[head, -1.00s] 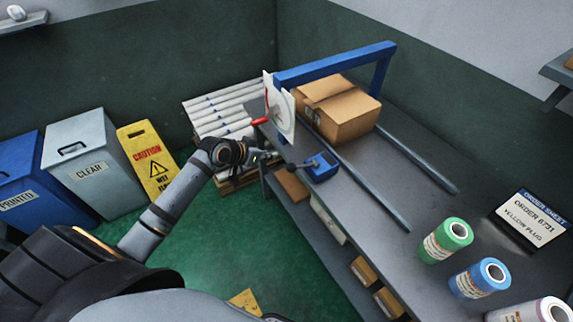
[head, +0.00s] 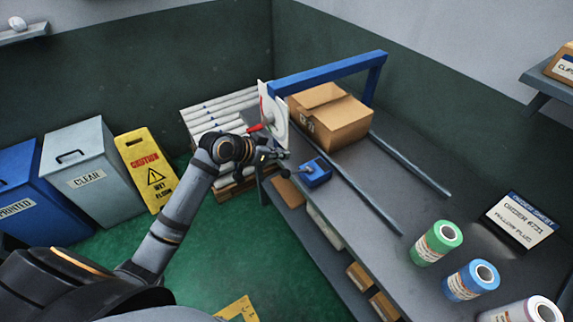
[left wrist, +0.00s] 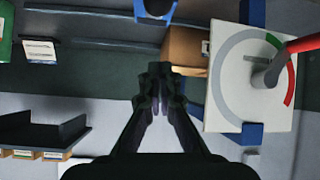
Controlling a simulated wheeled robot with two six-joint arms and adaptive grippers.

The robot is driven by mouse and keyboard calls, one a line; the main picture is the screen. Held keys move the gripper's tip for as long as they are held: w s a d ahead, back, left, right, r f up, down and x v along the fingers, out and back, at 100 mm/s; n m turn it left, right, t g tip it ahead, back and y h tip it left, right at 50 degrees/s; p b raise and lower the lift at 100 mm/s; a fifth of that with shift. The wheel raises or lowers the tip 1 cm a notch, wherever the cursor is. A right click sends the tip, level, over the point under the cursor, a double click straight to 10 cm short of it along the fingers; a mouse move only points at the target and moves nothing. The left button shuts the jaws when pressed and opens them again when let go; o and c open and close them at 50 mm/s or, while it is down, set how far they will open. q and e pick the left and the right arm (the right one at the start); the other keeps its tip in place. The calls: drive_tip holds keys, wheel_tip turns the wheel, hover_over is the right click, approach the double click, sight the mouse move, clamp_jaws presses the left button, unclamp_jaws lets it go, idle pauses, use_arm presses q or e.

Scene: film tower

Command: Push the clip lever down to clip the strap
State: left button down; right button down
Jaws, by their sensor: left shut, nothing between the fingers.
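A blue clip block (head: 317,173) with a dark lever sits on the bench's front edge. The block also shows, cut off, at the top of the left wrist view (left wrist: 155,12). My left gripper (head: 286,154) is shut and empty, in front of the dial plate and a little above and left of the block. Its fingertips show closed together in the left wrist view (left wrist: 160,72). I cannot make out the strap. My right gripper is out of view.
A white dial plate (head: 276,118) with a red-handled lever (head: 255,128) stands close beside the left gripper. Film rolls (head: 437,243) stand at the right. Green floor is clear before the bench.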

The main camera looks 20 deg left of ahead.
sight(286, 170)
use_arm(q)
drive_tip(key=f+p, duration=0.1)
drive_tip(key=w+d+f+p, duration=0.1)
drive_tip(key=f, duration=0.3)
drive_tip(key=shift+w+d+f+p, duration=0.15)
drive_tip(key=shift+w+d+p, duration=0.15)
drive_tip(key=shift+p, duration=0.1)
drive_tip(key=shift+s+a+f, duration=0.2)
drive_tip(key=shift+s+a, duration=0.05)
drive_tip(key=shift+s, duration=0.15)
drive_tip(key=shift+w+d+f, duration=0.1)
